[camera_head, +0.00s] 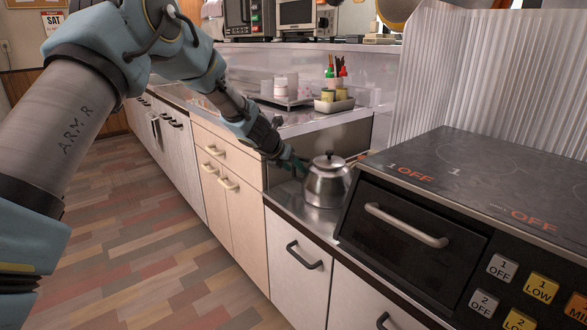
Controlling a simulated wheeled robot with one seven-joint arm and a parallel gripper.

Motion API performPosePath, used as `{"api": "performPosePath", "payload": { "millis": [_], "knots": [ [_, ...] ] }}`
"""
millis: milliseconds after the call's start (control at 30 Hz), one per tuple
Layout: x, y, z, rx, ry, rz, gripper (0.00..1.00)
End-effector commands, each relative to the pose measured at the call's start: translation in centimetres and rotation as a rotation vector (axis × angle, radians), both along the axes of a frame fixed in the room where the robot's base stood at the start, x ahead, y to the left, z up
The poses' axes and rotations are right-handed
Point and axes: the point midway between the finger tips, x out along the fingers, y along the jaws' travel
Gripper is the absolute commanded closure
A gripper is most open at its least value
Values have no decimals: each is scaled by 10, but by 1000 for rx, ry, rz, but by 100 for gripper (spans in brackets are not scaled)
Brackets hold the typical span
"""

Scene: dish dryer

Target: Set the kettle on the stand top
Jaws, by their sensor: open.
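A silver kettle (327,186) with a dark lid knob stands upright on a low steel counter (300,207), between the raised counter and the black cooker unit. My gripper (299,166) is just left of the kettle, close to its upper side. Its dark fingers are small in the picture, and I cannot tell whether they touch the kettle. It is open. The kettle's handle is not clearly visible. No surface is plainly marked as the stand top; the black flat top (480,172) with faint ring markings is at the right, higher than the kettle.
The black unit's drawer handle (405,225) juts out in front. A corrugated metal panel (480,85) stands behind it. A tray (334,104) with bottles and jars sits on the raised counter. Cabinets line the left, with open floor (150,230) before them. The black top is clear.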

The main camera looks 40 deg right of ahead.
Motion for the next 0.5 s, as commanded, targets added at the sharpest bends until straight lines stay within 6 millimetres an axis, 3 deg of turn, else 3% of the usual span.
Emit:
{"api": "performPosePath", "payload": {
  "millis": [500],
  "knots": [
    [-12, 65, 68, -2, -1, 1, 48]
  ]
}}
